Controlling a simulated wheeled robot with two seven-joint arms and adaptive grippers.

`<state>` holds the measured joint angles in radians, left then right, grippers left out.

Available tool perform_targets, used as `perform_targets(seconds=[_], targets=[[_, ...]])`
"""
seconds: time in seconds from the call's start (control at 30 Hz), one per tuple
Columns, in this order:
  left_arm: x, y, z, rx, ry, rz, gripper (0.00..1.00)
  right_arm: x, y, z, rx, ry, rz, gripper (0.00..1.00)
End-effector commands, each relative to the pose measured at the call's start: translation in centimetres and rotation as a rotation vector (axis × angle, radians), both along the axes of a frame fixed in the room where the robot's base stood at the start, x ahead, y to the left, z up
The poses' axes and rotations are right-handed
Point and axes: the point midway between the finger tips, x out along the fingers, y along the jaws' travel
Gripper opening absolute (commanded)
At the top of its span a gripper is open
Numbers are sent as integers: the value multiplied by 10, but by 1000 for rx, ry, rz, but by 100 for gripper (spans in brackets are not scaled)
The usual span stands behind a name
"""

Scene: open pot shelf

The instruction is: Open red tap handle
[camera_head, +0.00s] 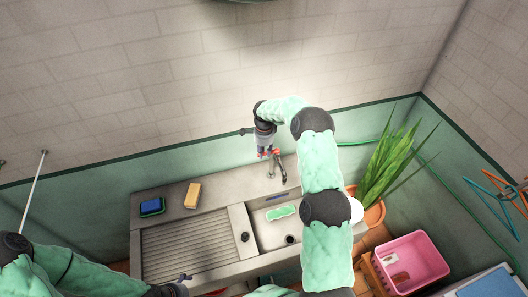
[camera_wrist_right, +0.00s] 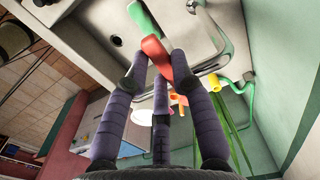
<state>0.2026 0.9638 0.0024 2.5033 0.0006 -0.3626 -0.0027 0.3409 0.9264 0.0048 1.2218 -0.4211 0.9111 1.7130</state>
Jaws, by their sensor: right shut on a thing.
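The red tap handle (camera_head: 275,151) sits at the top of the grey metal tap (camera_head: 283,170), behind the sink basin. It shows larger in the right wrist view (camera_wrist_right: 154,50), along with the curved grey spout (camera_wrist_right: 215,58). My right gripper (camera_head: 267,154) reaches down over the tap, its purple fingers (camera_wrist_right: 160,66) shut around the red handle. The fingers hide part of the handle. My left arm is at the lower left of the head view, with its gripper (camera_head: 182,284) low near the counter's front; its finger opening is too small to judge.
The sink counter (camera_head: 170,202) holds a blue sponge tray (camera_head: 152,206) and a tan block (camera_head: 193,195) on the left. A green cloth (camera_head: 281,212) lies in the basin. A potted plant (camera_head: 388,172) and a pink crate (camera_head: 418,262) stand to the right. The wall is close behind.

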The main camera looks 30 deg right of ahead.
Motion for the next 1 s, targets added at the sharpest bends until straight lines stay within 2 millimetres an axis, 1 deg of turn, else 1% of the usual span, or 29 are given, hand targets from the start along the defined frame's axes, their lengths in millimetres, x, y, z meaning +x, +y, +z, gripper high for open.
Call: perform_targets(seconds=[0.17, 0.37, 0.7, 1.0], targets=[[0, 0, -4, 0, 0, 0, 100, -2, 1, -2, 0, 1, 23, 0], [0, 0, -18, 0, 0, 0, 100, -7, 1, -3, 0, 1, 112, 0], [0, 0, -52, 0, 0, 0, 100, -26, -1, -5, 0, 1, 402, 0], [0, 0, -74, 0, 0, 0, 100, -42, -8, -4, 0, 2, 688, 0]])
